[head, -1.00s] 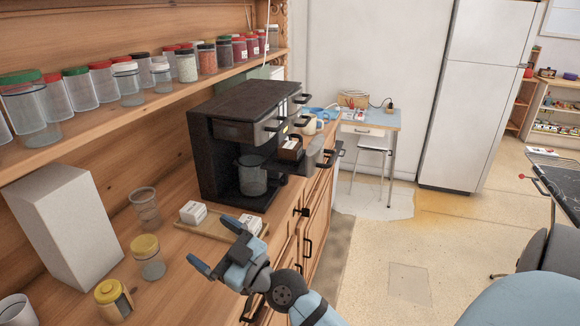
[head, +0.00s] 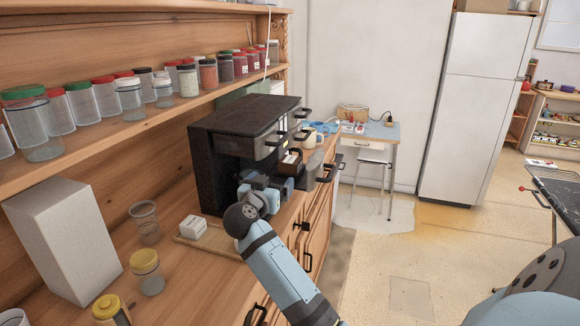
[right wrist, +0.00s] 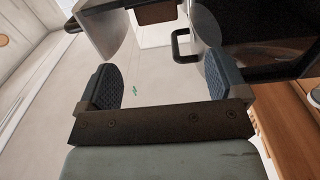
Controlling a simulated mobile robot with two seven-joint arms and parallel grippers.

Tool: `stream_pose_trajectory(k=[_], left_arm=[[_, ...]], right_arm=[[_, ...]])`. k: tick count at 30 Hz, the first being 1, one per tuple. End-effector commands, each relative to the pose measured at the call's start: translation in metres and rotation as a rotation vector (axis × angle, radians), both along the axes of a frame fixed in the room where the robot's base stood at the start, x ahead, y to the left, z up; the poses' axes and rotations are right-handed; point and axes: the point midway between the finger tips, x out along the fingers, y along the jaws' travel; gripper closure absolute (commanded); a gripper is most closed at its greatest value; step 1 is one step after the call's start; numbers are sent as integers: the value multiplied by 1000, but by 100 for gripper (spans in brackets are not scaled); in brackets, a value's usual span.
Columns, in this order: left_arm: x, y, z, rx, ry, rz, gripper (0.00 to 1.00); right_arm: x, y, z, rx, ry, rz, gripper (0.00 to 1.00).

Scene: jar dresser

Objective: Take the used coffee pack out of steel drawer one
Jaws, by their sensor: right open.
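A dark coffee machine (head: 238,130) stands on the wooden counter with steel drawers drawn out on its right side. A brown pack with a white top (head: 291,160) sits in one open steel drawer (head: 314,172); which drawer is number one I cannot tell. In the right wrist view, the brown pack (right wrist: 155,12) shows at the top edge between steel walls, ahead of the fingers. My right gripper (head: 280,184) is open and empty, in front of the machine, just below and left of the drawer. Its two fingers show apart in the right wrist view (right wrist: 162,86). My left gripper is not in view.
A black handle (right wrist: 182,45) shows just beyond the right finger. A wooden tray (head: 220,243) with a white block lies left of my right arm. Jars, a cup and a white box (head: 65,235) stand on the counter.

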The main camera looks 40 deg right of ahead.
Motion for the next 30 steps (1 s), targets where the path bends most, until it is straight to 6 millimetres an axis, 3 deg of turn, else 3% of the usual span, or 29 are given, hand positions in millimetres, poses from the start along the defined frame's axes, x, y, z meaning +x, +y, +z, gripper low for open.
stream_pose_trajectory(k=[9,16,24,30], left_arm=[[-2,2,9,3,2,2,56],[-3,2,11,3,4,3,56],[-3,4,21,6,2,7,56],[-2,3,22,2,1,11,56]], right_arm=[[27,-54,2,-5,-1,-2,8],[34,-69,2,-4,-2,-1,8],[50,-103,2,-4,-3,-1,8],[54,-111,0,-4,-4,0,8]])
